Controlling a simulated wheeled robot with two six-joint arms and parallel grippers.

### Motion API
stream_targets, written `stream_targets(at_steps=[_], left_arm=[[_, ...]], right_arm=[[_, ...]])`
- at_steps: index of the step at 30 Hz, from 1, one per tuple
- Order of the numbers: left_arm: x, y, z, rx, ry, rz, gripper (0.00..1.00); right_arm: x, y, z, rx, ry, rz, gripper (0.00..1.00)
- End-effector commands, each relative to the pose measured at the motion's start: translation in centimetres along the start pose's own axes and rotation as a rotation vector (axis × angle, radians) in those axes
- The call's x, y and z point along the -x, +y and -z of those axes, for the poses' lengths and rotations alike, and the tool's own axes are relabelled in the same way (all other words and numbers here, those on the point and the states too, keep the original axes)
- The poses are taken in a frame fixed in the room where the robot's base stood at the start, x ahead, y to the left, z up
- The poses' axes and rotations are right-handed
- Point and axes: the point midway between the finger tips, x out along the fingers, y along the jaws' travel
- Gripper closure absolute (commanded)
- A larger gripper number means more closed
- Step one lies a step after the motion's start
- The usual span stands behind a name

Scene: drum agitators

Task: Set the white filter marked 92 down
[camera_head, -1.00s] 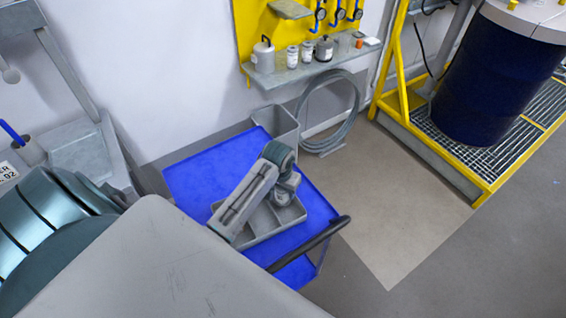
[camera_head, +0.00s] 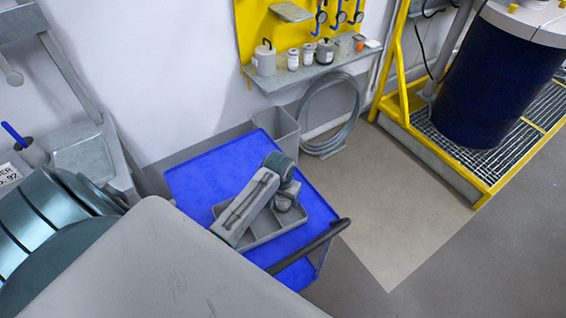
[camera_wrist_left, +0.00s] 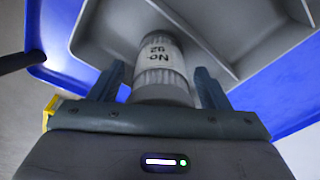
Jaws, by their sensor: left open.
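The white filter (camera_wrist_left: 160,50) is a ribbed cylinder with the text "No. 92", upside down in the left wrist view. It stands at a compartment of the grey divided tray (camera_wrist_left: 255,40); its base is hard to see. My left gripper (camera_wrist_left: 160,88) is open, with one finger on each side of the filter and gaps between. In the head view the left gripper (camera_head: 286,201) points down over the tray (camera_head: 262,238), and the filter is hidden there. My right gripper is not in view.
The tray lies on a blue cart top (camera_head: 205,165) with a black handle (camera_head: 312,245). A grey bin (camera_head: 279,129) adjoins the cart's back edge. A shelf (camera_head: 312,70) with small containers hangs behind. A dark blue drum (camera_head: 487,90) stands on a yellow-framed grating at right. Floor between is clear.

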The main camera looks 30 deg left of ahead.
Motion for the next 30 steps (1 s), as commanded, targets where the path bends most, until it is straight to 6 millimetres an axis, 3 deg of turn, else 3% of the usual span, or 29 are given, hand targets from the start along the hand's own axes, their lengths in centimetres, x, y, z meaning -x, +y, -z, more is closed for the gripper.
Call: stream_targets(at_steps=[5, 19, 24, 30], left_arm=[[1.5, 0.0, 0.1, 0.000, 0.004, 0.000, 0.30], [10.7, 0.0, 0.1, 0.000, 0.004, 0.001, 0.30], [12.0, 0.0, 0.1, 0.000, 0.001, 0.000, 0.30], [12.3, 0.0, 0.0, 0.000, -0.001, 0.000, 0.30]], right_arm=[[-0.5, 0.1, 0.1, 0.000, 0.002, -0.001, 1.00], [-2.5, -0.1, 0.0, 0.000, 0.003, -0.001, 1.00], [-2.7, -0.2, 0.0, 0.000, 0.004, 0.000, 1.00], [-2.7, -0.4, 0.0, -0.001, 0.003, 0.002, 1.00]])
